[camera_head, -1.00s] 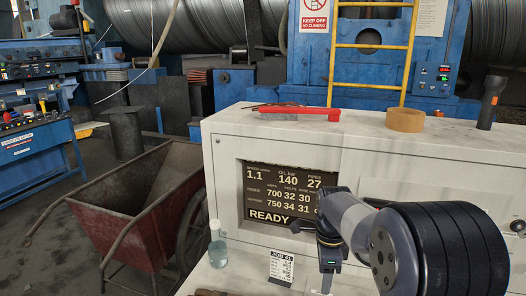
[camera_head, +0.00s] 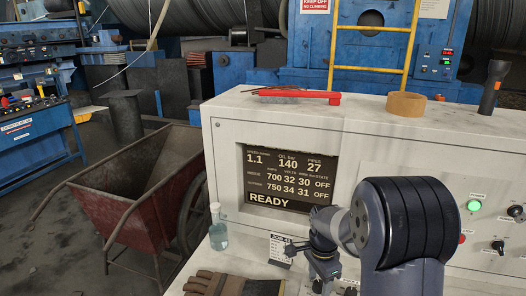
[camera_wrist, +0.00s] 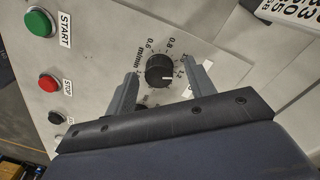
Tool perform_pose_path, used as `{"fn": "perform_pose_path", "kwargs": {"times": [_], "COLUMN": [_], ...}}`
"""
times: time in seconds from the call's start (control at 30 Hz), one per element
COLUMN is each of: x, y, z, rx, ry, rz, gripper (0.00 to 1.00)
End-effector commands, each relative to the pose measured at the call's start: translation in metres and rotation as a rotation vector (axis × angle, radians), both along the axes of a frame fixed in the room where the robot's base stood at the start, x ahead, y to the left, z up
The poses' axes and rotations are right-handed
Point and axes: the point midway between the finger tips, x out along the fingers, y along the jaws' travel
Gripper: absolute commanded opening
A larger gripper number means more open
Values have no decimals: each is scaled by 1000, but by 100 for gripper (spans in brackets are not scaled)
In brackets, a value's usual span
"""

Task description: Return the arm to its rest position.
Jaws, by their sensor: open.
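My arm reaches in from the lower right in the head view, and my gripper (camera_head: 333,286) hangs low in front of the white console (camera_head: 400,150). In the wrist view my gripper (camera_wrist: 168,72) has its two fingers spread apart with nothing held between them. A black dial knob (camera_wrist: 160,70) with a printed scale shows between the fingers in that view. I cannot tell how far the fingertips are from the panel. In the head view my arm covers part of the console's front.
A display (camera_head: 290,178) reading READY is set in the console. A clear bottle (camera_head: 218,230), a job card (camera_head: 281,249) and gloves (camera_head: 222,284) are on the ledge. Red tool (camera_head: 300,96), tape roll (camera_head: 406,105) and flashlight (camera_head: 492,88) are on top. A red cart (camera_head: 135,205) stands left.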

Motion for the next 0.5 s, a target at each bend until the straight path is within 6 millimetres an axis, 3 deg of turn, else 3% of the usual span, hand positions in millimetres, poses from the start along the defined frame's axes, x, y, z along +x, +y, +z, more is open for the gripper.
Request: {"fn": "perform_pose_path", "kwargs": {"times": [0.5], "x": [0], "y": [1], "z": [1], "rx": [0], "ry": [1], "rz": [454], "gripper": [52]}}
